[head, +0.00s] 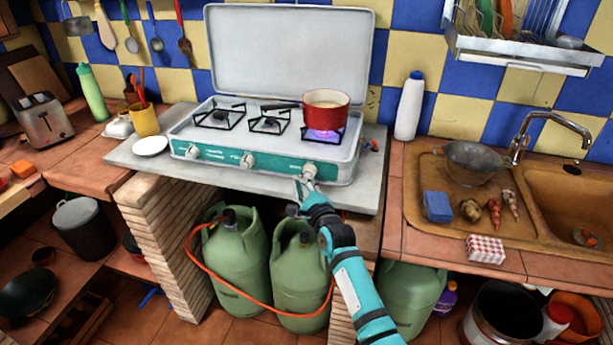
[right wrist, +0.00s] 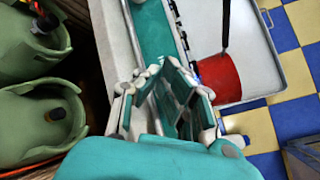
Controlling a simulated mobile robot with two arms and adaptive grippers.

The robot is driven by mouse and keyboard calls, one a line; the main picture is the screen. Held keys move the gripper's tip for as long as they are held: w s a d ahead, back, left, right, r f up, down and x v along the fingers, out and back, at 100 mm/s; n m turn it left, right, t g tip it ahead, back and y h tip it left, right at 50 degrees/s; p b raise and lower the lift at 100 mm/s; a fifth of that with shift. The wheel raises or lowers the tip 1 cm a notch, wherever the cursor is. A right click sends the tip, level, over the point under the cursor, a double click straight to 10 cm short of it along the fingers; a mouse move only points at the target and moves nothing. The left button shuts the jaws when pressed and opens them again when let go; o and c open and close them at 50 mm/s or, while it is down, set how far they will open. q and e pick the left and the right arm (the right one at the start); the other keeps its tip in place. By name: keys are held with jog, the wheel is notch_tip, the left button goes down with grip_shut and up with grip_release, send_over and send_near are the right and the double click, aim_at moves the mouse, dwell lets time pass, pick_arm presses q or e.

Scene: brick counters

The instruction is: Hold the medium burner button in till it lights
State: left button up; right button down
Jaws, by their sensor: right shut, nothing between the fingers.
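The white camping stove (head: 187,137) has a teal front panel with white burner buttons on it. The left button (head: 192,152) and middle button (head: 247,160) are clear of my arms. My right gripper (head: 304,181) is shut and empty, its tips at the right button (head: 309,170); I cannot tell whether they press it. It also shows in the right wrist view (right wrist: 160,76), close to the teal panel (right wrist: 152,30). A blue-violet flame (head: 322,134) burns under the red pot (head: 327,112) on the right burner. The other burners show no flame. My left gripper is out of view.
The stove's lid (head: 290,50) stands open behind. Green gas bottles (head: 238,265) with an orange hose stand below the counter. A white bottle (head: 409,108) stands right of the stove; a white saucer (head: 150,146) and yellow cup (head: 144,119) are at its left.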

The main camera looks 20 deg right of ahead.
jog(key=s+a+p, duration=0.1)
jog(key=s, duration=0.1)
jog(key=s+a+p, duration=0.1)
jog(key=s+p, duration=0.1)
jog(key=shift+a, duration=0.4)
dwell(0.4)
